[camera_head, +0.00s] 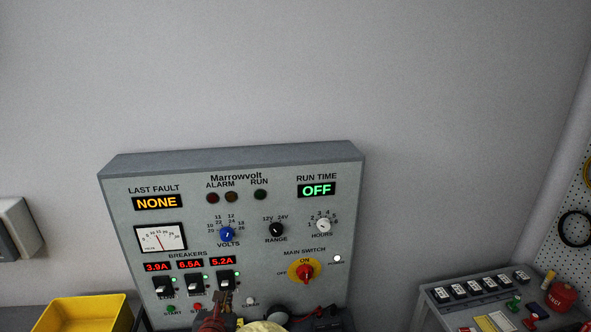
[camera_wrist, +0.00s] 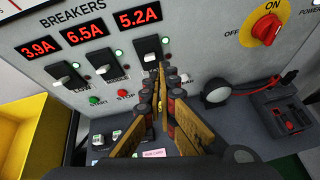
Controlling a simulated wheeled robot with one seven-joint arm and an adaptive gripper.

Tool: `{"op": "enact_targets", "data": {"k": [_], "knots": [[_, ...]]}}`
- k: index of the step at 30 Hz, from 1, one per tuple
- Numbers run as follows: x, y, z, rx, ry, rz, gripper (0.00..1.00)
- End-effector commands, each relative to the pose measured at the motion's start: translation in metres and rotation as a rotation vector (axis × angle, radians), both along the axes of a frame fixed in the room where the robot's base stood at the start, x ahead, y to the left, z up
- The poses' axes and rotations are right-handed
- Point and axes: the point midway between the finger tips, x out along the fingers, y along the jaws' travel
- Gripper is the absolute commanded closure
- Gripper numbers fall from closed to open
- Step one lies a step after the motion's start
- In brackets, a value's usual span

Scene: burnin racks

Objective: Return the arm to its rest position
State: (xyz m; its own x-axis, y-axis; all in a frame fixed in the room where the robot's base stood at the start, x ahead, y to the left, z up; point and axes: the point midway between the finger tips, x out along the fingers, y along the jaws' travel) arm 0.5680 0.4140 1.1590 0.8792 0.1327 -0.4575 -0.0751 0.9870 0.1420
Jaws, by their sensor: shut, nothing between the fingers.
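My gripper (camera_wrist: 159,72) is shut and empty. In the wrist view its fingertips come together just below and beside the third breaker switch (camera_wrist: 149,61), under the 5.2A readout; I cannot tell whether they touch the panel. In the head view my gripper (camera_head: 223,299) shows low at the front of the grey Marrowvolt panel (camera_head: 190,262), near the breakers. The LOW breaker switch (camera_wrist: 66,83) and the middle breaker switch (camera_wrist: 104,71) stand to its left. Most of my arm is out of view.
A yellow bin (camera_head: 92,313) stands at the lower left. The red main switch knob (camera_head: 305,271) sits right of the breakers. A black device with red parts (camera_wrist: 285,115) lies at the right. A side bench (camera_head: 440,296) holds small items. The wall above the panel is clear.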

Motion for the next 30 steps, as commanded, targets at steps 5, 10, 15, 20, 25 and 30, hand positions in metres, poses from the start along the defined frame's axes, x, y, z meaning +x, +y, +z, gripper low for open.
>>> {"op": "enact_targets", "data": {"k": [5,10,15,20,25,30], "knots": [[-0.028,-0.064,-0.028,0.196,0.137,-0.325,1.0],[-0.061,-0.147,-0.024,0.457,0.228,-0.733,1.0],[-0.107,-0.231,-0.015,0.751,0.291,-1.177,1.0],[-0.164,-0.292,-0.007,1.057,0.338,-1.593,1.0],[-0.226,-0.331,0.004,1.433,0.389,-1.992,1.0],[-0.263,-0.352,0.021,1.794,0.425,-2.196,1.0]]}}
